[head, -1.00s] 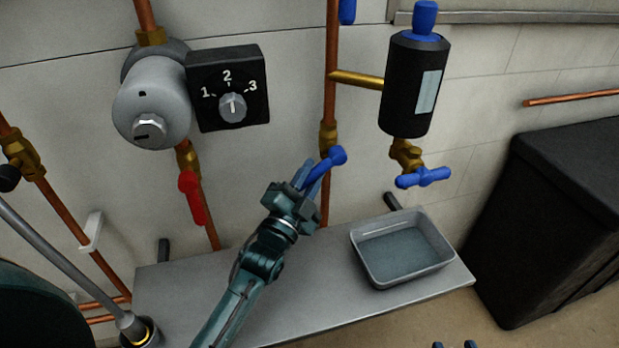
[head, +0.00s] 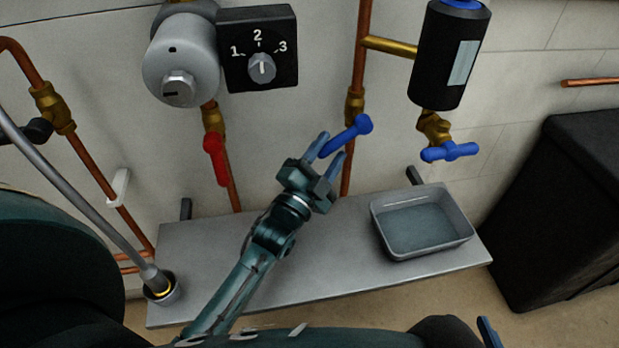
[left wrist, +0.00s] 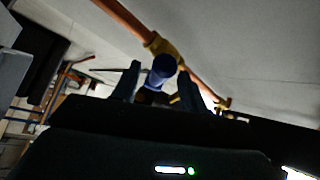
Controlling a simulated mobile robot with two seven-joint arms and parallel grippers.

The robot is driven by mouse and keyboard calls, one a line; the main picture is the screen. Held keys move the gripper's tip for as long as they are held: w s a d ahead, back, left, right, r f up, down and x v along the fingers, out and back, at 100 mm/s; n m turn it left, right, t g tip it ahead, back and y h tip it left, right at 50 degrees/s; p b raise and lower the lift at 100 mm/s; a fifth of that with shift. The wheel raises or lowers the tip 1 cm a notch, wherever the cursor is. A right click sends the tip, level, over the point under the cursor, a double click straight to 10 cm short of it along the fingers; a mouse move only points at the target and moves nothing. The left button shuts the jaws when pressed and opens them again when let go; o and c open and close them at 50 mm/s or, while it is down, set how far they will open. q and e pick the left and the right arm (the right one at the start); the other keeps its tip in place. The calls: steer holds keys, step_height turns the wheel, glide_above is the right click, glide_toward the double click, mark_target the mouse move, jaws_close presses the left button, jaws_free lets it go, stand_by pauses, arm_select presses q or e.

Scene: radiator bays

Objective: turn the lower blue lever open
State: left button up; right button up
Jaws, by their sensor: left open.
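The lower blue lever (head: 346,136) is on a brass valve (head: 355,105) of the vertical copper pipe. It slants down and left from its rounded end, across the pipe. My left gripper (head: 329,156) is open at the lever's lower left part, one finger on each side. In the left wrist view the blue lever (left wrist: 163,68) shows its round end between the two spread fingers (left wrist: 160,85). I cannot tell whether the fingers touch it. Of my right gripper (head: 488,332), only a blue fingertip shows at the bottom edge.
A red lever (head: 216,160) hangs left of my left gripper. A blue tap (head: 450,151) sits below a black cylinder (head: 449,55) at the right. A grey tray (head: 376,222) stands on the metal shelf (head: 340,270). A large black box (head: 560,220) fills the right.

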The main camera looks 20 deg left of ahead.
arm_select(q)
steer(key=v, duration=1)
steer(key=shift+s, duration=0.3)
arm_select(e)
steer(key=shift+d+r, duration=0.2)
steer(key=shift+r, duration=0.1)
arm_select(q)
steer(key=shift+f, duration=0.1)
